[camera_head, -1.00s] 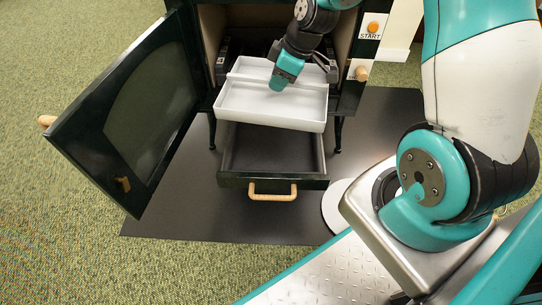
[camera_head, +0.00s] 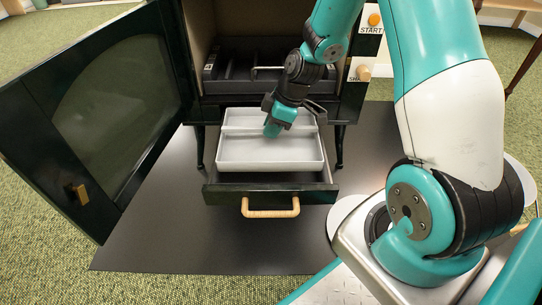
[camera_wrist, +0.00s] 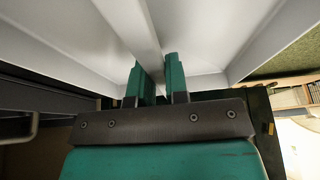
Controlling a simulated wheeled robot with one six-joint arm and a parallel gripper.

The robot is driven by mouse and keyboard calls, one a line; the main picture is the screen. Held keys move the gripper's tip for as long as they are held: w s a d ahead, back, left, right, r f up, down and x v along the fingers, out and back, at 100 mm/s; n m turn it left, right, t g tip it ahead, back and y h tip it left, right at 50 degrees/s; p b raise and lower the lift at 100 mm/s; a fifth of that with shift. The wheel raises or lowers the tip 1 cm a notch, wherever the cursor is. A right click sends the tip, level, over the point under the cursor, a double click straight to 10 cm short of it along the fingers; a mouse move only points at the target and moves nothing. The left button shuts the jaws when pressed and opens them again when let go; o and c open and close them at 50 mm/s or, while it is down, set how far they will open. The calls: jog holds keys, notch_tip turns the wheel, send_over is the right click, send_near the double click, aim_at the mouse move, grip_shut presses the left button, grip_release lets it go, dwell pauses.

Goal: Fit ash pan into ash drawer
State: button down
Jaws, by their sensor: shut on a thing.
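The ash pan (camera_head: 262,151) is a light grey shallow tray with a divider across it. In the head view it is over the open ash drawer (camera_head: 322,187), roughly lined up with it. The drawer is dark with a wooden loop handle (camera_head: 270,208). The pan's front wall still shows, with a dark strip of drawer in front. I cannot tell if the pan touches the drawer floor. My gripper (camera_head: 272,130) is shut on the pan's divider. The wrist view shows the divider (camera_wrist: 138,35) between my teal fingers (camera_wrist: 156,78). The pan hides most of the drawer's inside.
The stove door (camera_head: 105,120) stands open at the left. The firebox above the drawer holds a dark tray with a metal handle (camera_head: 266,69). A START button (camera_head: 374,20) and a wooden knob (camera_head: 363,72) are on the stove's right side. A dark floor mat (camera_head: 160,235) lies beneath.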

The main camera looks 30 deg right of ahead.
aim_at(271, 145)
notch_tip(271, 145, down, 7)
jog(key=b, duration=0.3)
jog(key=shift+r, duration=0.25)
jog(key=c, duration=1.6)
grip_release()
jog(key=shift+f, duration=0.2)
jog(key=o, duration=0.5)
